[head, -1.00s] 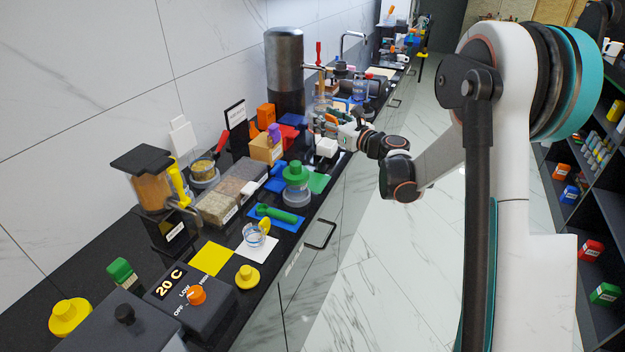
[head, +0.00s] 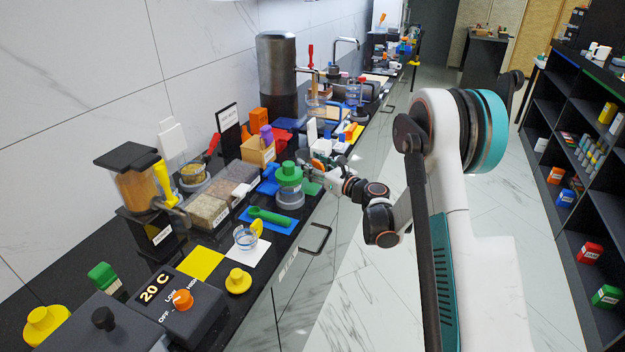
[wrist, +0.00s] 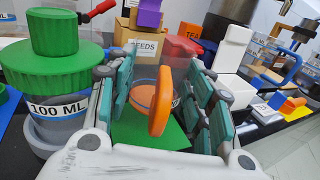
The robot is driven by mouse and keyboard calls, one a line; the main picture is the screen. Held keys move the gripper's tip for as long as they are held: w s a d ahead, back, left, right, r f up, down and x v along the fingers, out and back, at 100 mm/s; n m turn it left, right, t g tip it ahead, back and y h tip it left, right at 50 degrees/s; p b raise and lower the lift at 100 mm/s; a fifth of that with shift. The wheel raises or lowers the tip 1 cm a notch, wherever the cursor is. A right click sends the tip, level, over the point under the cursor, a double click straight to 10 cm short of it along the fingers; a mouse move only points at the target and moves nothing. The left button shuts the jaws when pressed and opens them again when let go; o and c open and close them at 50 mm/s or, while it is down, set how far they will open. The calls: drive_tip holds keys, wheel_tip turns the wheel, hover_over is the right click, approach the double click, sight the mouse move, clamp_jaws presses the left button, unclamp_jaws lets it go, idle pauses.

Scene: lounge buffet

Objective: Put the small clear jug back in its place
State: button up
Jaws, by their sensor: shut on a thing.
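The clear body (wrist: 146,92) is partly hidden behind the handle. A green mat (wrist: 150,133) lies under the jug; I cannot tell whether they touch. In the head view my gripper (head: 320,171) is over the counter beside the green-lidded container, and the green mat (head: 311,188) shows below it. Another clear jug with a yellow handle (head: 245,238) stands on a white mat.
The 100 ML container with a green lid (wrist: 62,102) stands close at my gripper's left. A box labelled SEEDS (wrist: 143,46), a red container (wrist: 182,50) and a white block (wrist: 232,48) stand behind and right. A green scoop (head: 268,216) lies on a blue mat.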

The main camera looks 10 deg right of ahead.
drive_tip(key=shift+f+b, duration=0.7)
drive_tip(key=shift+f, duration=1.35)
drive_tip(key=shift+f, duration=0.1)
drive_tip(key=o, duration=1.4)
drive_tip(key=shift+o, duration=0.2)
drive_tip(key=shift+s+d, duration=0.15)
drive_tip(key=shift+s, duration=0.05)
drive_tip(key=p+v, duration=0.2)
drive_tip(key=v, duration=0.9)
drive_tip(key=shift+s, duration=0.25)
